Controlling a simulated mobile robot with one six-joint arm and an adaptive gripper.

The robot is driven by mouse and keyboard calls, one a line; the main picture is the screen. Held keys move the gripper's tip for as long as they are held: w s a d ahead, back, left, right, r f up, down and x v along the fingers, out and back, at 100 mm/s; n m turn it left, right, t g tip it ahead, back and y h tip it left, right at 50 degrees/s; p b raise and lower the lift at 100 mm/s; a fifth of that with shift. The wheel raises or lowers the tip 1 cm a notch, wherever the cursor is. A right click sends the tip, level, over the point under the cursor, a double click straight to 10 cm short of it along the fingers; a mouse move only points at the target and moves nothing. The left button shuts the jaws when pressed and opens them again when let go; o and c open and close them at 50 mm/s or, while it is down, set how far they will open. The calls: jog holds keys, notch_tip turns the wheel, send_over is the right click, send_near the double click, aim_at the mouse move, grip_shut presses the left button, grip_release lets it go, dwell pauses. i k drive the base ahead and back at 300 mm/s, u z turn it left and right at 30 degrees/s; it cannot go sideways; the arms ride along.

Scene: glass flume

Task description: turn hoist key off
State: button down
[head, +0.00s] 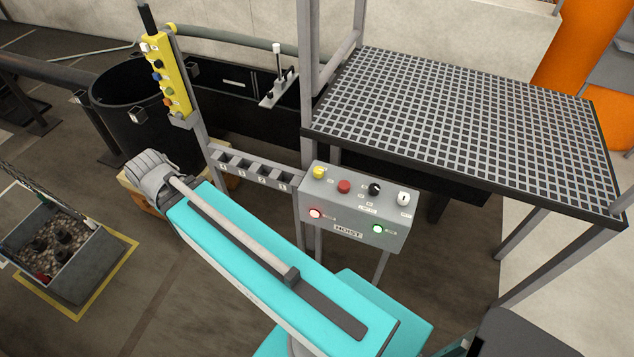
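The grey hoist box (345,232), labelled HOIST, stands on posts near the middle of the view. Its sloped top carries a yellow button (319,172), a red button (344,187), a black round knob (375,189) and a pale, light-grey switch (404,197) at the right end. The pale switch may be the key, but its shape and position are too small to read. On the front face, a red lamp (315,213) and a green lamp (378,229) look lit. My turquoise arm passes in front, left of and below the box. My gripper is not in view.
A grey slotted rack (250,174) joins the box's left side. A yellow pendant (168,78) with several buttons hangs on a post behind it. A grated platform (470,120) stands behind right. A bin of stones (65,250) is on the floor at left.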

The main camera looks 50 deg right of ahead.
aim_at(318, 172)
jog(key=z, duration=2.6)
jog(key=k, duration=0.4)
jog(key=u, duration=0.25)
